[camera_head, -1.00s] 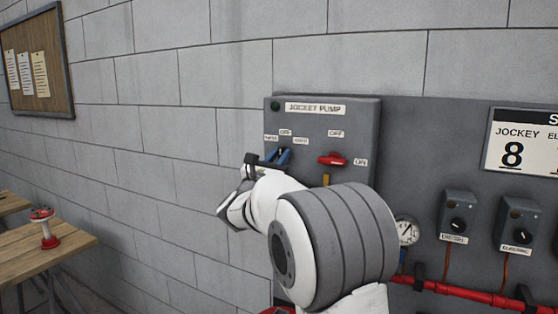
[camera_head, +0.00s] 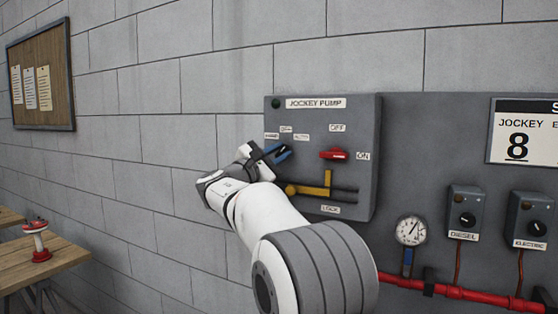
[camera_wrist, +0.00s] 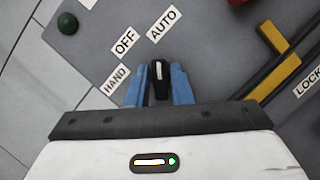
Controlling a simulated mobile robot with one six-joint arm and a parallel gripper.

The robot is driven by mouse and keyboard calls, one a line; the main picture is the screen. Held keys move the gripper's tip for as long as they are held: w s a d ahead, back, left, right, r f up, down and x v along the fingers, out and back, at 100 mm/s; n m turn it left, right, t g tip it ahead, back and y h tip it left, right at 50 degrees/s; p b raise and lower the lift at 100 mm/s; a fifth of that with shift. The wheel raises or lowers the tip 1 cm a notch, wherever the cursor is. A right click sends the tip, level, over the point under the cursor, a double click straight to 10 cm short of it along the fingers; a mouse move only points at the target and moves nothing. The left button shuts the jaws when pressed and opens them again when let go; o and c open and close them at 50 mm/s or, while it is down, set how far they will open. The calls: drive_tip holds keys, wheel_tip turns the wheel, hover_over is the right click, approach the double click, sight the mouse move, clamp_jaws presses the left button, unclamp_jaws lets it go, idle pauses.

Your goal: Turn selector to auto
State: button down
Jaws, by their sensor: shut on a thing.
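The selector (camera_wrist: 158,82) is a small black knob with a white pointer line in the wrist view. It sits on the grey jockey pump panel (camera_head: 357,115). My gripper's blue fingers (camera_wrist: 158,84) are shut on the knob, one on each side. The labels HAND (camera_wrist: 115,79), OFF (camera_wrist: 125,41) and AUTO (camera_wrist: 163,25) fan around it. The white pointer line points up in the picture, toward AUTO. In the head view my gripper (camera_head: 277,153) is at the panel's left side and hides the knob.
A red switch handle (camera_head: 333,154) with OFF and ON labels is to the right of the selector. A yellow lever (camera_head: 315,190) is below, above the LOCK label (camera_head: 330,209). A green button (camera_wrist: 67,23) is beyond HAND.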

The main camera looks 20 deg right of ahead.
drive_tip(key=shift+m, duration=0.5)
drive_tip(key=c, duration=1.4)
unclamp_jaws()
drive_tip(key=shift+c, duration=0.2)
drive_tip(key=b+v, duration=0.2)
drive_tip(key=v, duration=0.6)
drive_tip(key=shift+w, duration=0.1)
